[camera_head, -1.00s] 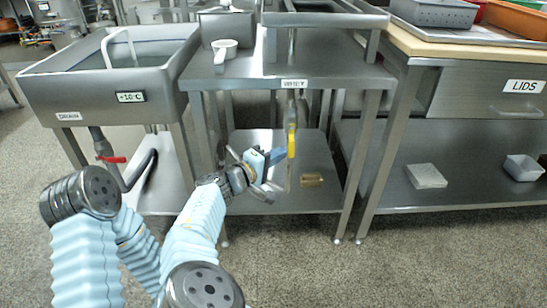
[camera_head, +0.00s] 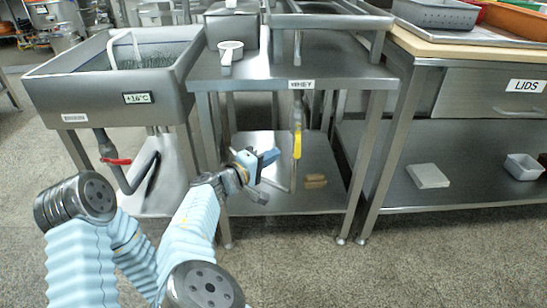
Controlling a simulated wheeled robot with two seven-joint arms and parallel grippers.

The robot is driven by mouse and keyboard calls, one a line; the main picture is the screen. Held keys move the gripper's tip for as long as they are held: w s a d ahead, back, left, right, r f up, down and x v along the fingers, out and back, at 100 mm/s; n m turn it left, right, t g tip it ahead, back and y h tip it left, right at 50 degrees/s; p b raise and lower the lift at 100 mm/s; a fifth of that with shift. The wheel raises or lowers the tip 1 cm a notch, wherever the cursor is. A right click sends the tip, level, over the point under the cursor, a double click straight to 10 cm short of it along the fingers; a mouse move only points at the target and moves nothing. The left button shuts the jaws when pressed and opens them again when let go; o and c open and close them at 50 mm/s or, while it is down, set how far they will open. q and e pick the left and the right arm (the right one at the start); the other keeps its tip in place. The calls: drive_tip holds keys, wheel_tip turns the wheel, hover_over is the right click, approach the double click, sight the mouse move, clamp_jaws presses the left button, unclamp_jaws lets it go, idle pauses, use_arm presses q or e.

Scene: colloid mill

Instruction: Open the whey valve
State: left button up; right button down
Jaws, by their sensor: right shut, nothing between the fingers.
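The whey valve's yellow handle (camera_head: 297,146) hangs upright along a thin metal pipe below the WHEY label (camera_head: 301,84) on the steel table's front edge. My right gripper (camera_head: 272,172) is to the left of the handle and slightly lower, in front of the table's lower shelf. It is shut and empty, with a visible gap between its blue fingertip and the handle. The valve body behind the handle is too small to make out. My left gripper is not in view.
A sink (camera_head: 110,85) with a red-handled drain valve (camera_head: 116,161) stands to the left. A white scoop (camera_head: 230,52) lies on the tabletop. The LIDS table (camera_head: 470,95) stands to the right.

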drive_tip(key=f+p+v, duration=0.1)
drive_tip(key=v, duration=0.9)
drive_tip(key=shift+a+r, duration=0.2)
drive_tip(key=shift+a, duration=0.05)
drive_tip(key=shift+d, duration=0.1)
